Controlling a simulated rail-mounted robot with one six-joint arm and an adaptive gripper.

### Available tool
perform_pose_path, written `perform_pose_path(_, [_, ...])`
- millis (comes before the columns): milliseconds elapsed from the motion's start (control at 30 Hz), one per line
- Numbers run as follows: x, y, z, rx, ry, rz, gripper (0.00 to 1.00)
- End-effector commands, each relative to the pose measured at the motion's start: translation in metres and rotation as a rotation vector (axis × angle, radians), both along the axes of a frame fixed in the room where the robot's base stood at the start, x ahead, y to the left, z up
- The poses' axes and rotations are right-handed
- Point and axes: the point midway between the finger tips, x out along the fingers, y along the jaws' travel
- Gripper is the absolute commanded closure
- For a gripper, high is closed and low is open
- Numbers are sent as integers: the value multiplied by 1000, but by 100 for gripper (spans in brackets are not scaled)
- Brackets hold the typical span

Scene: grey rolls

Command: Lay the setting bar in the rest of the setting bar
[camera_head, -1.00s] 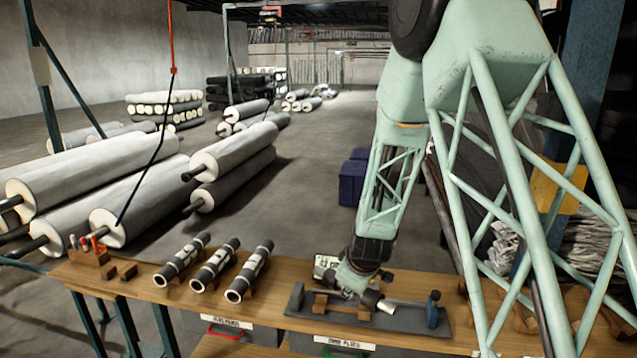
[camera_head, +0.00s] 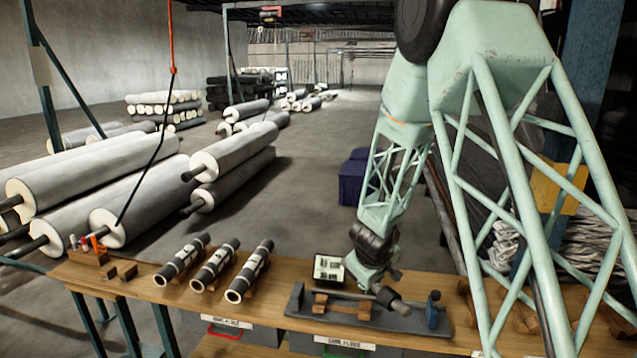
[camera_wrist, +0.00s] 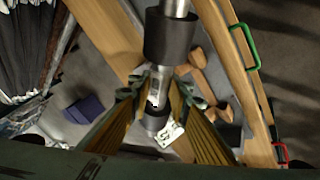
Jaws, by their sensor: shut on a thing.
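My gripper (camera_wrist: 164,86) is shut on the setting bar, a silver bar with dark collars. In the wrist view the bar's upper dark collar (camera_wrist: 170,36) is near the camera and the other collar lies beyond the fingers. In the head view one dark end of the setting bar (camera_head: 388,297) points down and right, tilted, above the grey plate. A wooden cradle (camera_head: 342,307), which looks like the rest, stands on the grey plate (camera_head: 405,319) left of that bar end. The cradle also shows in the wrist view (camera_wrist: 216,97). The bar appears clear of it.
A blue post (camera_head: 433,308) stands at the plate's right end. A framed card (camera_head: 328,268) stands behind the plate. Three short rolls (camera_head: 215,264) lie on supports to the left. More wooden supports (camera_head: 510,312) lie right, partly behind my arm's lattice.

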Motion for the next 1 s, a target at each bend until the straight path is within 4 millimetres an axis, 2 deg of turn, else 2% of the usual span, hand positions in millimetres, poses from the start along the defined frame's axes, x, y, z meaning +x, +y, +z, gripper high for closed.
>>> perform_pose_path(367, [-2,-37,-1,0,-2,-172,100])
perform_pose_path(567, [-11,-62,-5,0,-1,-300,100])
perform_pose_path(800, [-33,-93,-14,-2,1,-500,100])
perform_pose_path(1000, [-57,-109,-23,-1,0,-654,100])
